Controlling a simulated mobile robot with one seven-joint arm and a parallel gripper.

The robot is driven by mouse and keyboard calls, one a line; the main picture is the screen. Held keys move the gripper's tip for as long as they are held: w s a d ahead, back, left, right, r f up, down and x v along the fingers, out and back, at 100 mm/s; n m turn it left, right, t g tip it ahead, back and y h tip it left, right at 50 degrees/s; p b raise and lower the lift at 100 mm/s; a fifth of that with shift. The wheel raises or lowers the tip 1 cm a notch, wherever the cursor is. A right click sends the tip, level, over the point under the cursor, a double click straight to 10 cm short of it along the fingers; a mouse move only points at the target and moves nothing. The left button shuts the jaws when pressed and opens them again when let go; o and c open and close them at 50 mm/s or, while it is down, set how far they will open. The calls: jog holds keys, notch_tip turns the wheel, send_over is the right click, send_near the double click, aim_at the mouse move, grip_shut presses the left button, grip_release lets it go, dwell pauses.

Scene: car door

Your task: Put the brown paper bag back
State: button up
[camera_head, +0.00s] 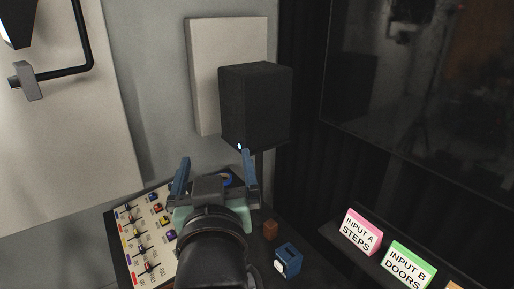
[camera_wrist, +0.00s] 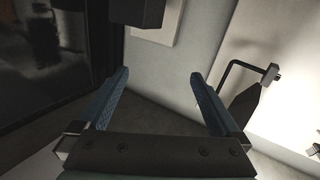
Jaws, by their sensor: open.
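No brown paper bag can be made out for sure in either view. A small brown block-like thing (camera_head: 270,229) stands on the dark desk, right of my arm in the head view; I cannot tell whether it is the bag. My gripper (camera_head: 214,158) is raised over the desk's back part, with its two blue fingers wide apart and nothing between them. In the wrist view the gripper (camera_wrist: 160,73) is also open and empty, facing a pale wall. My wrist and arm hide part of the desk.
A mixing board (camera_head: 143,238) lies left of my arm. A blue box (camera_head: 288,261) stands right of it. A black speaker (camera_head: 255,105) stands behind, near a pale wall panel (camera_head: 204,75). Signs "INPUT A STEPS" (camera_head: 361,232) and "INPUT B DOORS" (camera_head: 408,265) stand on a ledge below dark glass (camera_head: 430,80).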

jog(key=s+d+r+t, duration=0.2)
jog(key=s+r+t, duration=0.1)
jog(key=r, duration=0.5)
jog(key=s+d+r+m+t+h, duration=0.1)
jog(key=s+d+r+t, duration=0.1)
jog(key=s+r, duration=0.3)
jog(key=s+d+r+m+t+h, duration=0.1)
jog(key=s+r+t, duration=0.3)
jog(key=r, duration=0.8)
jog(key=shift+s+d+t, duration=0.3)
jog(key=shift+s+d, duration=0.25)
